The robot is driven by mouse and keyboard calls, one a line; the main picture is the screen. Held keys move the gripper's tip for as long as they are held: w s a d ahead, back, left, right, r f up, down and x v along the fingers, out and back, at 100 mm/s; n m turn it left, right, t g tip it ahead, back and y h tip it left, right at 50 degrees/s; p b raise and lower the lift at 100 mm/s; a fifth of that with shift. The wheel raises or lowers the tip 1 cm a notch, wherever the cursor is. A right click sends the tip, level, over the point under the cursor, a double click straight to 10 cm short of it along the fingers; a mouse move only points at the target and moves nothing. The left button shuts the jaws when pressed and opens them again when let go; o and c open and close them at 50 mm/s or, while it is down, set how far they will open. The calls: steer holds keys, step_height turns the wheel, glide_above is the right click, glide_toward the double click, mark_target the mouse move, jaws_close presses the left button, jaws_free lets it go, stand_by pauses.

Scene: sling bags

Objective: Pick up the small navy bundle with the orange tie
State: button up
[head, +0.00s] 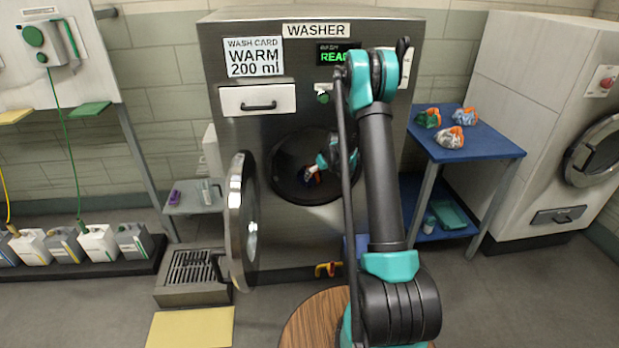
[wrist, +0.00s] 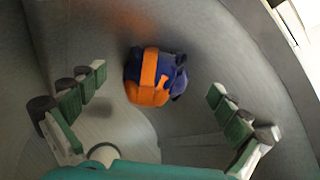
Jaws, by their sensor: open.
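The small navy bundle with the orange tie (wrist: 155,76) lies inside the washer's metal drum (wrist: 225,50). In the wrist view it sits beyond my gripper (wrist: 160,100), between the lines of the two spread fingers and apart from both. My gripper is open and empty. In the head view my gripper (head: 322,165) is at the mouth of the washer (head: 230,120). The bundle (head: 312,175) shows there as a small dark and orange patch in the drum, partly hidden by my gripper and arm.
The round washer door (head: 243,225) stands open at the left of the opening. A blue table (head: 480,150) at the right holds a green, a blue-white and a pale bundle with orange parts. A small grey side shelf (head: 192,205) and a grated step (head: 192,272) stand at the left.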

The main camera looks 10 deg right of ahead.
mark_target(311, 166)
steer(key=w, duration=0.1)
steer(key=w+a, duration=0.1)
steer(key=w, duration=0.2)
steer(key=shift+a, duration=0.35)
steer(key=w, duration=0.1)
steer(key=w+a, duration=0.1)
steer(key=shift+w+a, duration=0.1)
steer(key=shift+w, duration=0.2)
steer(key=shift+x, duration=1.05)
steer(key=shift+w+f, duration=0.15)
steer(key=shift+f, duration=0.25)
steer(key=c, duration=1.3)
steer(key=shift+r, duration=0.2)
